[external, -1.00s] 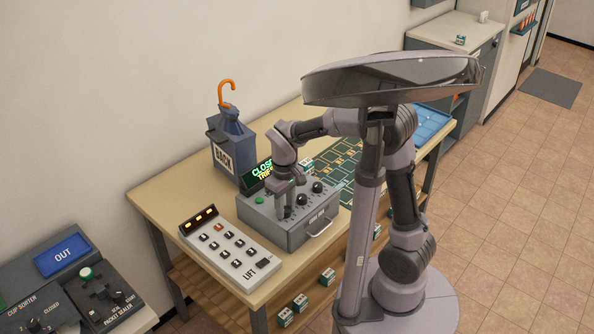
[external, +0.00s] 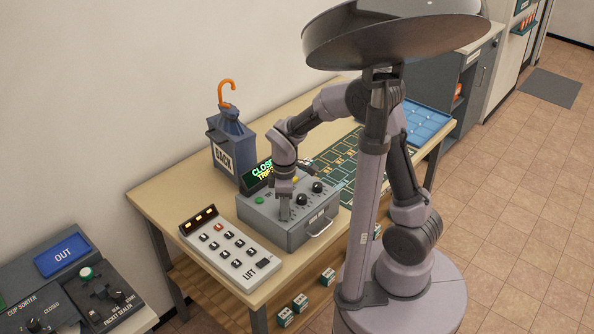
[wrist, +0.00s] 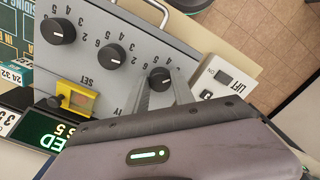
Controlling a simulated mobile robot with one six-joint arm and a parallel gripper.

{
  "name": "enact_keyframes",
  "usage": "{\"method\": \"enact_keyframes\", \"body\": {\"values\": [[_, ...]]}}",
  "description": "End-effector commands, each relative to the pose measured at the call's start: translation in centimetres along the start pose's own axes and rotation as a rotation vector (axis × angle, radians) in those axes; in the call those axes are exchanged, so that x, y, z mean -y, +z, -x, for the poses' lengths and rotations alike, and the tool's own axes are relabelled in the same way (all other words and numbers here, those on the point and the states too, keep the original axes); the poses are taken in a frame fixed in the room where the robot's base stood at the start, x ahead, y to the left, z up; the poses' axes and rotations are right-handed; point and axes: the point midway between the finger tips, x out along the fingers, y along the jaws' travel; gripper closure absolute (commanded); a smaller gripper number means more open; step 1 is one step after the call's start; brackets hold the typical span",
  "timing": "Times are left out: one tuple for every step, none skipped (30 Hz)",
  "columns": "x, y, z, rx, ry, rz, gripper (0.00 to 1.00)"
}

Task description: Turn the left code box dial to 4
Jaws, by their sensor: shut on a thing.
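The grey code box (external: 318,222) stands on the table with a row of black dials. Its left dial (wrist: 159,77) shows in the wrist view at the lower right end of the row. My gripper (external: 285,214) points down over the box's front left. In the wrist view my gripper (wrist: 165,90) is shut on this dial, one finger on each side. The external view hides this dial behind the fingers. The middle dial (wrist: 111,54) and the right dial (wrist: 61,30) are free. Printed digits surround the dials; the left dial's setting is too unclear to read.
A keypad marked LIFT (external: 230,248) stands close left of the box. A lit green display (external: 258,175) and a yellow part (wrist: 78,97) are behind the dials.

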Motion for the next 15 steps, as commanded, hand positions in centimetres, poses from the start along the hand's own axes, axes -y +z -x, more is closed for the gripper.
{"method": "enact_keyframes", "body": {"values": [[0.02,0.02,0.41,0.001,-0.001,0.041,1.0],[0.03,0.03,0.41,0.001,-0.001,0.07,1.0],[0.02,0.03,0.39,0.001,-0.001,0.108,1.0],[0.0,0.01,0.38,0.001,0.0,0.137,1.0],[0.01,0.02,0.39,0.001,-0.001,0.165,1.0],[0.01,0.01,0.4,0.001,-0.001,0.202,1.0],[0.0,-0.01,0.39,0.0,0.0,0.23,1.0],[0.01,0.0,0.37,0.0,-0.001,0.256,1.0],[0.03,0.01,0.35,0.001,-0.001,0.291,1.0],[0.03,0.01,0.33,0.001,-0.001,0.317,1.0],[0.02,0.0,0.33,0.0,-0.001,0.343,1.0],[0.02,0.01,0.32,0.0,-0.001,0.376,1.0],[0.03,0.02,0.31,0.001,-0.001,0.399,1.0],[0.02,0.02,0.29,0.001,-0.001,0.422,1.0],[0.01,0.01,0.26,0.001,0.0,0.451,1.0]]}}
